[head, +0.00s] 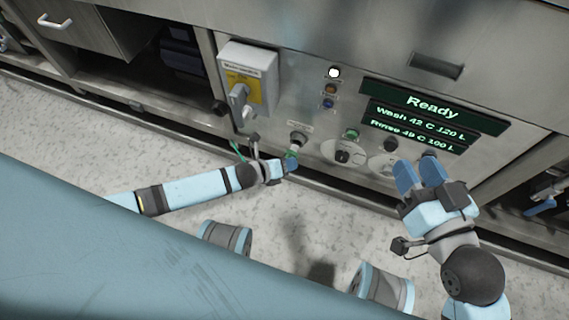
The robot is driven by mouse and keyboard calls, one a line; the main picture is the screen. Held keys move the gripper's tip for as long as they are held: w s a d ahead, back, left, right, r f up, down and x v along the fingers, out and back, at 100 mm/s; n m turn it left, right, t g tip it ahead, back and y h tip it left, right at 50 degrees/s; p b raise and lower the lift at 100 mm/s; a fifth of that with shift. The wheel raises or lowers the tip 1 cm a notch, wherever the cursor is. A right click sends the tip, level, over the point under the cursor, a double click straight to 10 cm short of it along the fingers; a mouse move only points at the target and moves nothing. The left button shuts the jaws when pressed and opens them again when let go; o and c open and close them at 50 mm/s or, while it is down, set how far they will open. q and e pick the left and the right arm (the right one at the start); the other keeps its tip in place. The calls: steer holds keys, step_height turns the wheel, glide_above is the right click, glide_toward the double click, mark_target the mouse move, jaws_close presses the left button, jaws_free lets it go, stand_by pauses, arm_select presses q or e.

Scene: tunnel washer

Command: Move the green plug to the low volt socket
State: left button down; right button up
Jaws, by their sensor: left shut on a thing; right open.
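My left gripper (290,163) is shut on the green plug (291,154), of which only a small green part shows between the fingers. The plug is just below a round grey socket (298,139) on the steel panel. A small label above this socket is too small to read, so I cannot tell whether it is the low volt one. I cannot tell whether plug and socket touch. My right gripper (420,174) is open and empty, with its blue fingers in front of the panel below the display.
A grey switch box (248,80) with a yellow label and lever stands out from the panel. A display (432,107) reads "Ready". A green button (352,134) and a dial (344,152) sit right of the socket. A dark round fitting (219,108) is left of the box.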

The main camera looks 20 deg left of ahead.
arm_select(q)
steer(key=shift+w, duration=0.2)
steer(key=shift+w+r, duration=0.1)
arm_select(e)
steer(key=shift+w+r, duration=0.2)
steer(key=shift+r, duration=0.05)
arm_select(q)
steer(key=shift+w, duration=0.15)
steer(key=shift+w, duration=0.75)
arm_select(e)
steer(key=shift+f, duration=0.15)
arm_select(q)
steer(key=shift+w, duration=0.35)
